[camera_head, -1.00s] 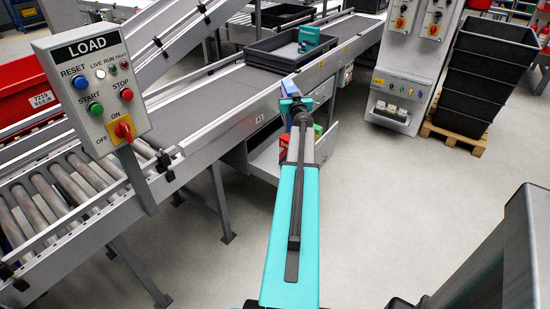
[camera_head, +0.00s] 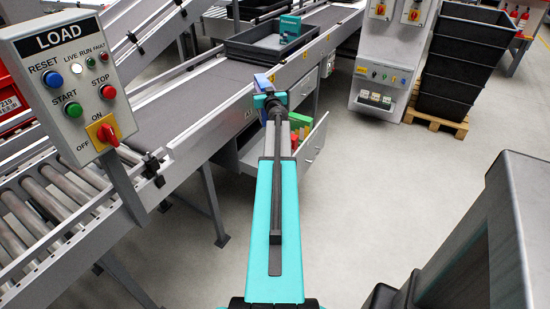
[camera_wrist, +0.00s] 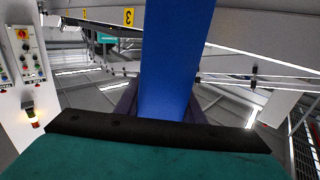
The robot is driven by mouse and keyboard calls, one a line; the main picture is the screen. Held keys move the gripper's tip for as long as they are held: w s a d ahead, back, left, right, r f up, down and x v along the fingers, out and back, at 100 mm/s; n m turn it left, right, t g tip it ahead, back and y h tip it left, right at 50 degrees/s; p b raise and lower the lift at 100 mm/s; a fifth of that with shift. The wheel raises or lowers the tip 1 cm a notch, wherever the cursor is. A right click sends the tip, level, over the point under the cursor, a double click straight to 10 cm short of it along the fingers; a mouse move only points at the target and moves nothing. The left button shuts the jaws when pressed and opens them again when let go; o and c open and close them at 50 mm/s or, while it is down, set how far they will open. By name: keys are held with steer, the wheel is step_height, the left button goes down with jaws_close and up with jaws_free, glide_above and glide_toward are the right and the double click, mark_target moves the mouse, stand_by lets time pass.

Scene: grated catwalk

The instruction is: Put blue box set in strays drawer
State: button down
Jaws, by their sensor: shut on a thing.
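A blue box (camera_head: 263,83) is held at the far end of my arm, beside the conveyor's side rail. My gripper (camera_head: 268,99) is shut on it; in the wrist view the blue box (camera_wrist: 176,60) rises between the dark fingers. An open drawer (camera_head: 313,145) sits under the conveyor, just beyond and right of my gripper. Green and red or orange boxes (camera_head: 299,122) show inside it. My arm hides part of the drawer, and I cannot read a label on it.
A grey conveyor (camera_head: 185,95) runs across the left, with a black tray (camera_head: 245,49) holding a teal box (camera_head: 289,29). A LOAD control panel (camera_head: 70,75) stands at left. Stacked black crates (camera_head: 462,75) stand at back right. The floor (camera_head: 370,190) right of the drawer is clear.

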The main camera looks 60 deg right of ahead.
step_height(320, 180, down, 20)
steer(key=b, duration=2.1)
steer(key=shift+w, duration=0.45)
steer(key=shift+a, duration=0.1)
step_height(320, 180, down, 6)
steer(key=b, duration=0.4)
steer(key=shift+b, duration=0.4)
steer(key=shift+f, duration=0.1)
steer(key=shift+f+b, duration=1.45)
steer(key=shift+f, duration=0.5)
steer(key=c, duration=1.5)
jaws_free()
steer(key=shift+o, duration=0.2)
